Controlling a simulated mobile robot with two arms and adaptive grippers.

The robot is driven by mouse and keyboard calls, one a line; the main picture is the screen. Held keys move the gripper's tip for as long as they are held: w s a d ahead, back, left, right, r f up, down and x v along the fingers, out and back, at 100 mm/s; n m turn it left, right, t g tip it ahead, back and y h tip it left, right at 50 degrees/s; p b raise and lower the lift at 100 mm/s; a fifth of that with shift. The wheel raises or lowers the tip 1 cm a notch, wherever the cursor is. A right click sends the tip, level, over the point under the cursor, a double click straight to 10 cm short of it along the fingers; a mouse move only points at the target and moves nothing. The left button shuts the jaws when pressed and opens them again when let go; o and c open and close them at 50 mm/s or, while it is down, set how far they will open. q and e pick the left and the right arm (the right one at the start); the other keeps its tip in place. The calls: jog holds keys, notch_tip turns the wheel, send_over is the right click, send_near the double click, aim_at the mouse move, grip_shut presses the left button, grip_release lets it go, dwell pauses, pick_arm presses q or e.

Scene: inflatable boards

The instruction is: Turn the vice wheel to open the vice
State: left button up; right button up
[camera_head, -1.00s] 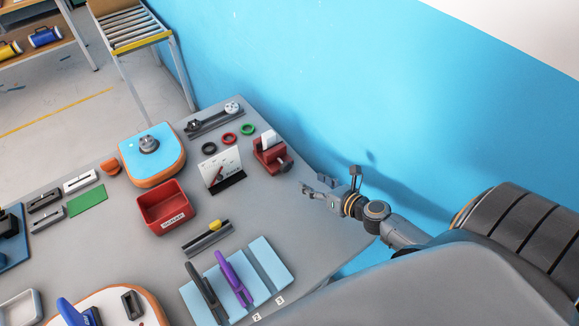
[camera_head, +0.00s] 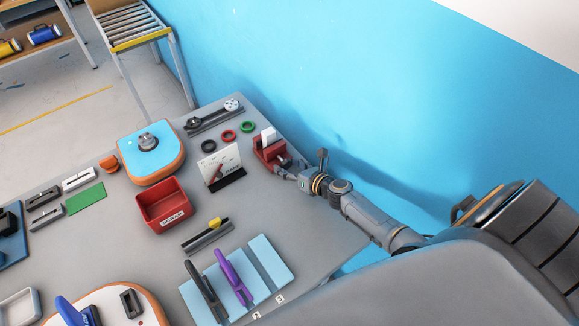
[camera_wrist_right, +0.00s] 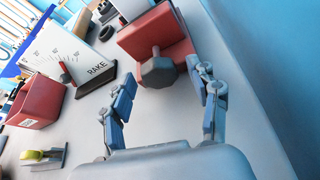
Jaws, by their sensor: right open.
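The red vice (camera_head: 268,152) stands near the table's right edge, with a white piece (camera_head: 268,136) upright in its jaws. It also shows at the top of the right wrist view (camera_wrist_right: 158,32). Its grey faceted wheel (camera_wrist_right: 158,73) points towards my right gripper (camera_wrist_right: 162,78). My right gripper is open, with one finger on each side of the wheel and visible gaps between. In the head view my right gripper (camera_head: 287,174) is at the vice's front, and the wheel is hard to make out. My left gripper is out of view.
A white card marked RAKE (camera_head: 221,165) stands just left of the vice. A red scrap bin (camera_head: 165,205) and a light-blue board (camera_head: 265,262) with purple and dark handled tools lie nearer. Black, red and green rings (camera_head: 248,126) lie behind. The blue wall is close on the right.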

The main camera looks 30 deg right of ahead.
jog(key=shift+c, duration=0.2)
jog(key=c, duration=1.1)
jog(key=shift+r, duration=0.1)
jog(key=shift+a+n+h+p, duration=0.1)
jog(key=shift+n+h+p, duration=0.55)
jog(key=shift+n, duration=0.35)
jog(key=shift+a+n+h, duration=0.1)
jog(key=shift+n+h, duration=0.85)
jog(key=shift+n, duration=0.25)
